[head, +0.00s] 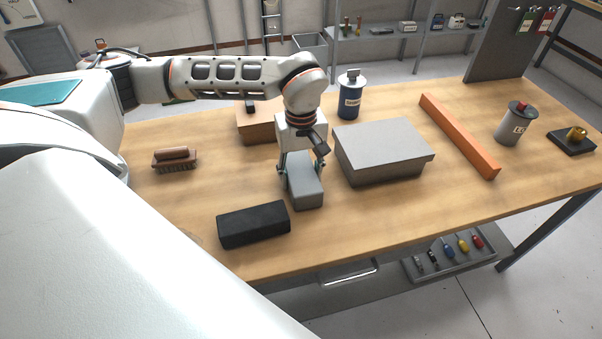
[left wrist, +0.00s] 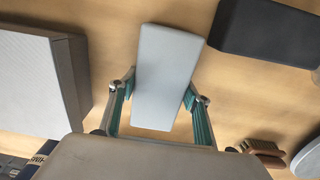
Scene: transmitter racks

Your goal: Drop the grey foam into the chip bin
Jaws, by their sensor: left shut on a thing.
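My left gripper (head: 301,172) points down from above and is shut on the foam, one finger on each side. In the left wrist view the foam (left wrist: 167,70) lies lengthwise between the teal-padded fingers (left wrist: 160,98). I cannot tell whether its underside touches the bench. An open grey bin (head: 311,47), perhaps the chip bin, stands behind the bench; its inside is mostly hidden. My right gripper is not in view.
A black block (head: 253,224) lies just left of the foam, and a lidded grey box (head: 385,150) stands to its right. A brush (head: 175,159), blue canister (head: 349,98) and orange bar (head: 458,136) are also on the wooden bench (head: 400,215).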

